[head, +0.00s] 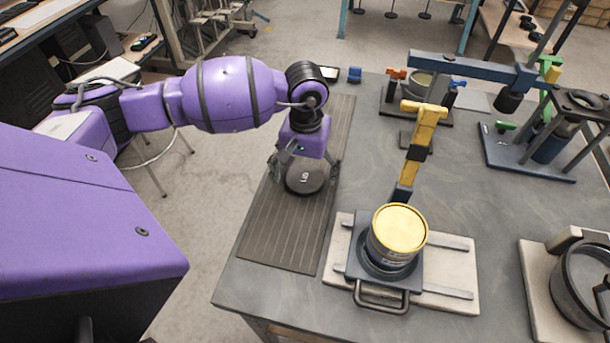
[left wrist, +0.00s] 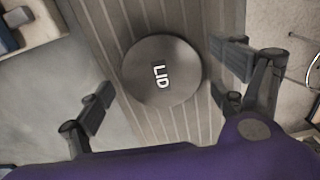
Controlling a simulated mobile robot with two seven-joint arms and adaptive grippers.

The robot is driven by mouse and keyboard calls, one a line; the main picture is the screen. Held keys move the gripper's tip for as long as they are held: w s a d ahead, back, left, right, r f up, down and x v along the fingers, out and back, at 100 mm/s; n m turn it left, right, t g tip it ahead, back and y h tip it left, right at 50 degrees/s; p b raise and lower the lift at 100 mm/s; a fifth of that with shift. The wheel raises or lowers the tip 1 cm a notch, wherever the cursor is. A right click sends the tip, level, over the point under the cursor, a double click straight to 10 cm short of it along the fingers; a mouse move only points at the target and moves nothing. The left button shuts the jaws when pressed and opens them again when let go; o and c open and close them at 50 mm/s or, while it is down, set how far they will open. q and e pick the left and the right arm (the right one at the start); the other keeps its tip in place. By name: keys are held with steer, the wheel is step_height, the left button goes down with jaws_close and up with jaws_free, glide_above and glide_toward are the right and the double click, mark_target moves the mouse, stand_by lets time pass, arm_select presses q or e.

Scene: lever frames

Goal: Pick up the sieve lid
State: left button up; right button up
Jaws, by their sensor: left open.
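In the left wrist view the lid (left wrist: 161,72) shows whole between the fingers, with gaps on both sides. My left gripper (head: 306,170) is open, pointing down over the lid, its fingers on either side. In the left wrist view the left gripper's fingers (left wrist: 165,85) are spread wide. I cannot tell its exact height above the lid. My right gripper is not in view.
A yellow-topped can (head: 399,228) sits on a dark base with a handle, beside a yellow lever (head: 420,135). A sieve-like round pan (head: 583,285) stands at the right edge. A dark stand (head: 545,150) and blue beam (head: 470,68) are at the back right.

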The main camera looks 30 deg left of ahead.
arm_select(q)
steer(key=shift+f, duration=0.2)
steer(key=c, duration=1.3)
steer(key=shift+r, duration=0.1)
